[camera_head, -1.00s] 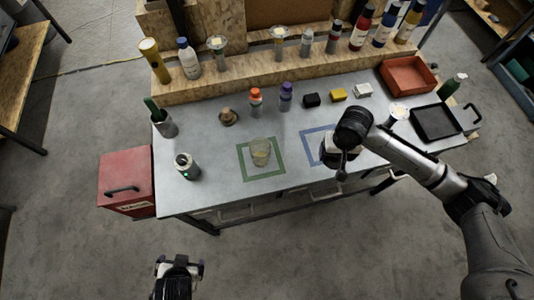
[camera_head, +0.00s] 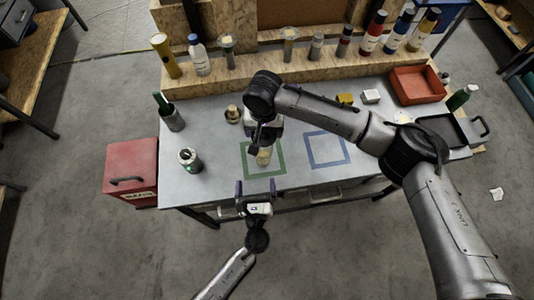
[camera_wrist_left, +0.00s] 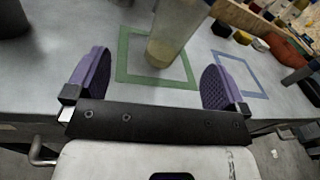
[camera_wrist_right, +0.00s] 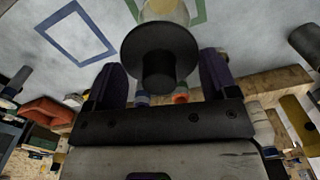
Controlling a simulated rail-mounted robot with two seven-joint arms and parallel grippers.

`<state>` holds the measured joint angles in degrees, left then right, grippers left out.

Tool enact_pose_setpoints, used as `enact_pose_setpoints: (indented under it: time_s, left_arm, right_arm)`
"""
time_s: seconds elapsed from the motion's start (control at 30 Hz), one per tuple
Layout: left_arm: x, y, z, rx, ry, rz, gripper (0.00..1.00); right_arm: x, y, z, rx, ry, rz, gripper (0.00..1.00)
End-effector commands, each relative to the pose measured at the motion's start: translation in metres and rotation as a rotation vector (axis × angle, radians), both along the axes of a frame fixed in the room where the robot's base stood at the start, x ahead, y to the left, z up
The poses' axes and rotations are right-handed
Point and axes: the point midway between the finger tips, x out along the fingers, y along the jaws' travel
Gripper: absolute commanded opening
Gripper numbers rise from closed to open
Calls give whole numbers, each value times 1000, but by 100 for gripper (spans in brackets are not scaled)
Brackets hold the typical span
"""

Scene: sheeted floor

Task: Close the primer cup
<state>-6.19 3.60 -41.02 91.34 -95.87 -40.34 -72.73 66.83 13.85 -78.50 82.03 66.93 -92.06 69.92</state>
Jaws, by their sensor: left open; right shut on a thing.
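The primer cup (camera_head: 264,158) is a clear cup with pale yellowish contents, standing inside the green square outline (camera_head: 282,170). It also shows in the left wrist view (camera_wrist_left: 172,42), its top cut off. My right gripper (camera_head: 264,136) is above the cup, shut on the knob of a round black lid (camera_wrist_right: 160,42). The cup (camera_wrist_right: 166,10) shows partly behind the lid in the right wrist view; I cannot tell the gap between them. My left gripper (camera_head: 255,188) is open and empty at the table's front edge, its purple fingers facing the cup without touching it.
A blue square outline (camera_head: 344,150) lies empty to the right. A dark canister (camera_head: 189,160) stands left of the cup, near a holder (camera_head: 173,122). A red tray (camera_head: 417,84) is at the right. Bottles line the back shelf. My right arm crosses the table's right half.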

Motion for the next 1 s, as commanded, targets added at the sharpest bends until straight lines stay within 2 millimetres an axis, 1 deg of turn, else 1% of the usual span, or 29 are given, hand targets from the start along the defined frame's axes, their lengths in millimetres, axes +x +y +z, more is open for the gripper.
enact_pose_setpoints:
  time_s: [0.1, 0.2, 0.53, 0.63, 0.77, 1.0]
  left_arm:
    - [0, -11, -1, 78, -20, -42, 100]
    - [0, -15, -1, 106, -29, -59, 100]
    - [0, -15, -1, 110, -31, -61, 100]
    - [3, -15, -1, 110, -32, -59, 100]
    - [15, -16, -1, 109, -32, -58, 100]
    - [54, -19, 0, 110, -32, -58, 100]
  right_arm:
    - [2, 7, 4, 1, 1, 5, 57]
    - [3, 9, 6, 1, 0, 7, 57]
    - [3, 9, 6, 1, 1, 7, 57]
    - [3, 9, 6, 1, 1, 7, 57]
    - [3, 9, 6, 1, 1, 7, 57]
    - [3, 9, 6, 1, 1, 7, 57]
